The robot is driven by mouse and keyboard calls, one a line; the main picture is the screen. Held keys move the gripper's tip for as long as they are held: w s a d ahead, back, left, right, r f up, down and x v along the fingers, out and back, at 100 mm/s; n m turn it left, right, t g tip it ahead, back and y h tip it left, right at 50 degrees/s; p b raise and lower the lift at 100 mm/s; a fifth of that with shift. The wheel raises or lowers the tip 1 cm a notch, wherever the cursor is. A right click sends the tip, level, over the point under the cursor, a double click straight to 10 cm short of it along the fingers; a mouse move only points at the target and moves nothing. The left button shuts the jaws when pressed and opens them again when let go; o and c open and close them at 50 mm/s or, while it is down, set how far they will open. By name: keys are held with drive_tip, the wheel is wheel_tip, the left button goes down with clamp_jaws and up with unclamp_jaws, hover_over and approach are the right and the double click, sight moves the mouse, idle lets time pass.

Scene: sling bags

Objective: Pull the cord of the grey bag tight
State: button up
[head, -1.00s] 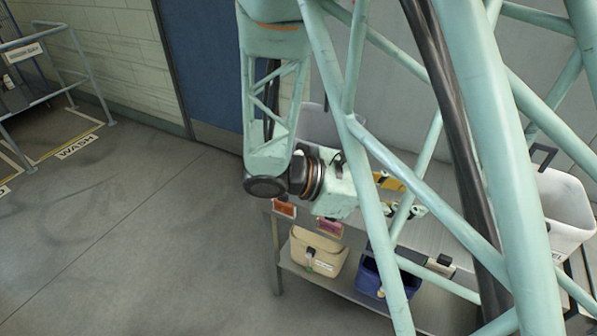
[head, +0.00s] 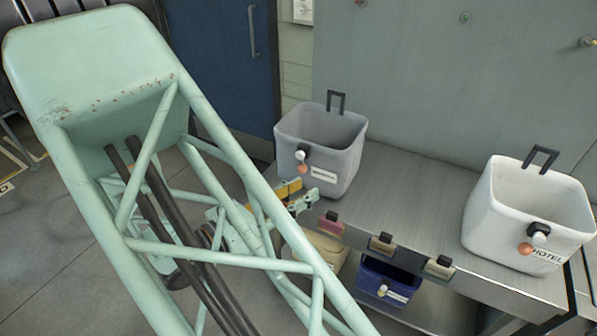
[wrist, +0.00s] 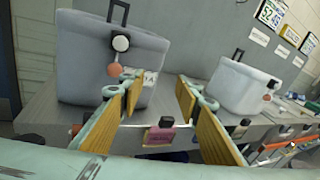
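The grey bag (head: 345,140) stands upright and open-topped at the left end of the metal bench, with a dark loop handle at its back rim. On its front are a black-and-white cord lock (head: 302,154), an orange ball (head: 300,169) just below and a white label. The wrist view shows the grey bag (wrist: 80,75) at left, with the cord lock (wrist: 121,43) and orange ball (wrist: 114,69). My gripper (wrist: 158,92) is open and empty, its yellow-padded fingers apart. It is in front of the bag, below and right of the ball in the wrist view.
A white bag (head: 480,210) marked HOTEL stands at the bench's right end. Bare bench top (head: 400,190) lies between the bags. Small tags (head: 382,243) line the front edge. A beige bag (head: 325,250) and blue bag (head: 372,285) sit on the lower shelf.

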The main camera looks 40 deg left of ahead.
sight(299, 171)
drive_tip(key=s+a+f+n+t+y, duration=0.1)
drive_tip(key=s+a+f+n+y, duration=0.1)
drive_tip(key=s+a, duration=0.3)
drive_tip(key=shift+s+a+f+n+y, duration=0.4)
drive_tip(key=shift+a+n+y, duration=0.35)
drive_tip(key=shift+a, duration=0.45)
drive_tip(key=shift+w, duration=0.15)
drive_tip(key=shift+w+d+b, duration=0.15)
drive_tip(key=shift+w+b, duration=0.2)
drive_tip(key=shift+w, duration=3.05)
drive_tip(key=shift+w+d+b, duration=0.1)
drive_tip(key=shift+w+b, duration=0.2)
drive_tip(key=shift+w, duration=3.1)
drive_tip(key=c, duration=1.1)
drive_tip(key=shift+f, duration=0.1)
